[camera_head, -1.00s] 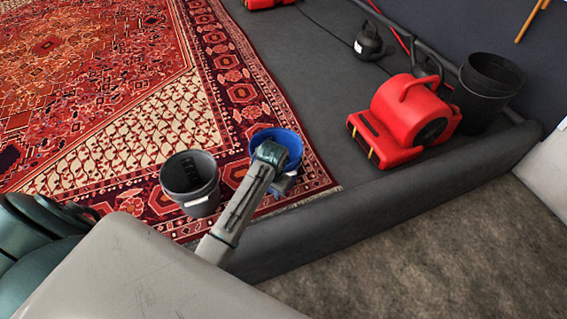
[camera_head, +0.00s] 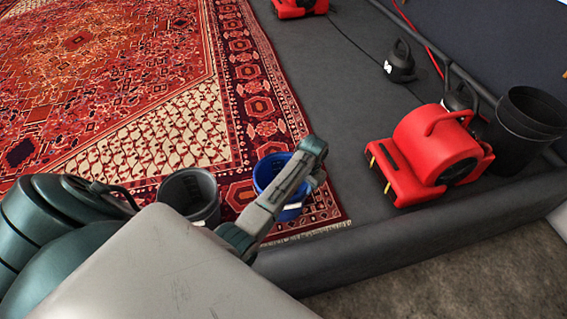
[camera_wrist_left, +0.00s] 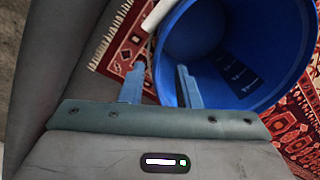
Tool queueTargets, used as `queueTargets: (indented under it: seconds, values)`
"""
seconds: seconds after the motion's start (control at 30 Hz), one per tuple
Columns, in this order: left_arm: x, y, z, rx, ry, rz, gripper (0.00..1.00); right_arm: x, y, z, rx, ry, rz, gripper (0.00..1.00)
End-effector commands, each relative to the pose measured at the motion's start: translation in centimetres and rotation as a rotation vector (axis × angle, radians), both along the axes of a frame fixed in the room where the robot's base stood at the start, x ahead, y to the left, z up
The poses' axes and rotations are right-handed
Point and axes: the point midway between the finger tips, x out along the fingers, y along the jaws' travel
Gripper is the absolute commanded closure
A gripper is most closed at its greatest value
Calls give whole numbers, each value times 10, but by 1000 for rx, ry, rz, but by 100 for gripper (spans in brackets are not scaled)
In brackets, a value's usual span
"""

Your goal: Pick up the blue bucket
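The blue bucket (camera_head: 266,172) stands on the red patterned rug near its fringed corner, partly hidden behind my left arm in the head view. Its open mouth and blue inner wall (camera_wrist_left: 205,35) fill the upper right of the left wrist view. My left gripper (camera_wrist_left: 161,75) is open there, with one finger outside the bucket's near wall and the other over its inside. The wall lies between the fingers; I cannot tell whether they touch it. In the head view the left gripper (camera_head: 316,178) is at the bucket's right side, its fingertips mostly hidden. My right gripper is not in view.
A dark grey bucket (camera_head: 188,190) stands close left of the blue one. A red blower (camera_head: 432,148), black buckets (camera_head: 528,118) and a small black item (camera_head: 400,62) stand to the right. A padded grey curb (camera_head: 420,235) borders the pit. The rug (camera_head: 110,80) is clear beyond.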

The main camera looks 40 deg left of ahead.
Motion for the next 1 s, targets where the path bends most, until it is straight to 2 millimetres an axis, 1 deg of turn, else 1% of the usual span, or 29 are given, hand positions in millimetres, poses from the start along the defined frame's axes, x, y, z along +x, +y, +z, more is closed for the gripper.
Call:
queueTargets:
  seconds: [0.13,0.3,0.4,0.5,0.67,0.7,0.83,0.87,1.0]
  values:
    - [0,1,-13,0,2,0,70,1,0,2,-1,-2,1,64]
    - [1,4,-40,0,2,0,70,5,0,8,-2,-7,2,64]
    - [1,5,-50,0,1,0,70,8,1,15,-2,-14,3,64]
    - [1,5,-54,0,0,0,70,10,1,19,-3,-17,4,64]
    - [1,5,-54,0,0,0,70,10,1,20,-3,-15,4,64]
    - [1,5,-54,0,0,0,72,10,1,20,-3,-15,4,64]
    - [1,5,-54,0,0,0,98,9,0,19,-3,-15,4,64]
    - [1,5,-54,0,0,0,100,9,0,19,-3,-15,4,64]
    - [1,5,-54,0,0,0,100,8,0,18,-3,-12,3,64]
